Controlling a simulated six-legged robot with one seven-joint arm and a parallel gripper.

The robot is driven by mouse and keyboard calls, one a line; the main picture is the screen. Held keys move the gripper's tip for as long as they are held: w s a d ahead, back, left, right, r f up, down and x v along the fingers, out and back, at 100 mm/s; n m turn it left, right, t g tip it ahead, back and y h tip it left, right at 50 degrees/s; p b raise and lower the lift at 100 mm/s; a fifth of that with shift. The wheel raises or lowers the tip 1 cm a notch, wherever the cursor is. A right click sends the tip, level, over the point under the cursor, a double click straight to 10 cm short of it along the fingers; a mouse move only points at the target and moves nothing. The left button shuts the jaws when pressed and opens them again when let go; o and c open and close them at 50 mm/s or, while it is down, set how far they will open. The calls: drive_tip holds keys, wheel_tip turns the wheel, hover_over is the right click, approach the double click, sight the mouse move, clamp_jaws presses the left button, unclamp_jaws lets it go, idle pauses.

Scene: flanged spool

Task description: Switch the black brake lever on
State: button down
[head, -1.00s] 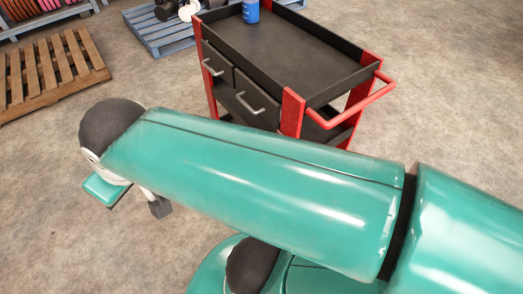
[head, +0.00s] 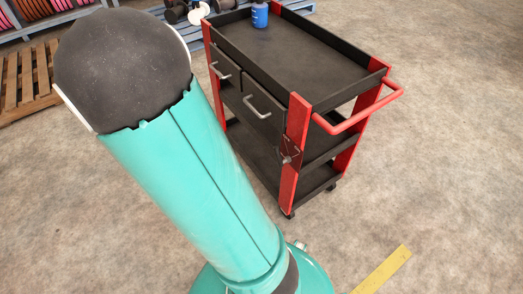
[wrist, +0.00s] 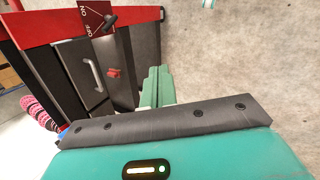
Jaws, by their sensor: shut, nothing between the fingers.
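The black brake lever (wrist: 110,20) sits on a dark red plate (wrist: 95,18) marked ON and OFF, near the top left of the wrist view. I cannot tell surely which mark it points to. In the head view the plate (head: 291,153) is on the near red corner post of the black and red cart (head: 300,45). My gripper (wrist: 158,75) shows in the wrist view as green fingers, shut and empty. It is apart from the lever, below and right of it in the picture. The head view does not show my gripper.
The cart has drawers with grey handles (head: 264,106), a red push bar (head: 360,108) and casters. A blue can (head: 260,14) stands on its top. A wooden pallet (head: 25,80) lies at the left. A yellow floor strip (head: 383,270) is at front; floor right of the cart is clear.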

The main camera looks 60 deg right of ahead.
drive_tip(key=s+d+f+n+g+h, duration=0.1)
drive_tip(key=s+d+f+g+h, duration=0.1)
drive_tip(key=d+f, duration=0.5)
drive_tip(key=s+d+f+n+g+h, duration=0.1)
drive_tip(key=s+d+f+h, duration=0.1)
drive_tip(key=d+f+h, duration=0.3)
drive_tip(key=s+d+f+n+g+h, duration=0.1)
drive_tip(key=d+f+h, duration=0.3)
drive_tip(key=d+f, duration=0.6)
wheel_tip(320, 180, down, 7)
drive_tip(key=shift+s+d+f+g, duration=0.1)
drive_tip(key=shift+s+d+g, duration=0.05)
drive_tip(key=shift+s+g, duration=0.7)
drive_tip(key=s+d+r, duration=0.2)
drive_tip(key=s+d, duration=0.5)
drive_tip(key=s, duration=0.1)
drive_tip(key=shift+s+d+r, duration=0.15)
drive_tip(key=shift+d, duration=0.25)
